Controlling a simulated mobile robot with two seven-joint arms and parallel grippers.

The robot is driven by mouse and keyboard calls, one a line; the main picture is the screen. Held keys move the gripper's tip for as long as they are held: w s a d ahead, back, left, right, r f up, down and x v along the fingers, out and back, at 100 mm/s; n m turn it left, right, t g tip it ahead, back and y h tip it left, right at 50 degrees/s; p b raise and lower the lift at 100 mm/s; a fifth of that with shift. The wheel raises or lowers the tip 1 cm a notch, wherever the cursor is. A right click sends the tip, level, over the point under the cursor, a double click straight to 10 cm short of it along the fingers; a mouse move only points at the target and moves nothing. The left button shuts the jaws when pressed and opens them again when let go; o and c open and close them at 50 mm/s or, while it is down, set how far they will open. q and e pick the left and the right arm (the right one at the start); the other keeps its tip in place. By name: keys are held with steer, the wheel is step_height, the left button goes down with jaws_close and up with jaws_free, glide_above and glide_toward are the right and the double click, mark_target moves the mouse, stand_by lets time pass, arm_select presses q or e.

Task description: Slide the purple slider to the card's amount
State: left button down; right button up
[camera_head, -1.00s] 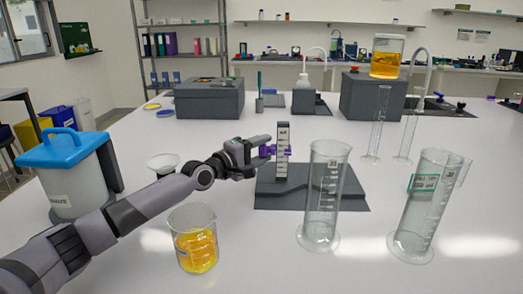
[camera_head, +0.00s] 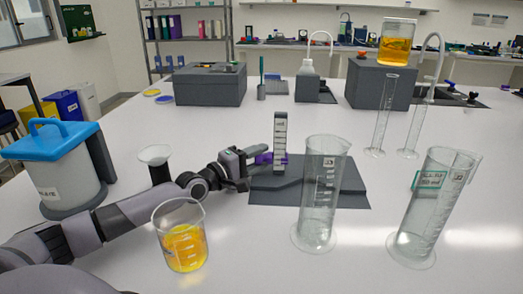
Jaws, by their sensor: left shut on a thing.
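A grey upright scale post (camera_head: 280,136) with pale markings stands on a dark stepped base (camera_head: 325,185) in the middle of the table. The purple slider (camera_head: 265,158) is on the post, in its lower half. My left gripper (camera_head: 256,160) comes from the left and is shut on the slider. The gripper partly hides the slider, and the scale marks are too small to read. A teal-edged label (camera_head: 430,180) shows at the right measuring cylinder; I cannot read it or tell whether it is the card. My right gripper is not in view.
A beaker of yellow liquid (camera_head: 184,248) stands just in front of my left forearm. Glass cylinders stand close right of the base, one (camera_head: 318,205) in front of it. A blue-lidded jug (camera_head: 60,170) is at the left.

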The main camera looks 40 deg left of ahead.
arm_select(q)
steer(key=shift+a, duration=0.1)
steer(key=c, duration=0.7)
jaws_free()
steer(key=shift+p+v, duration=0.45)
steer(key=shift+v, duration=3.1)
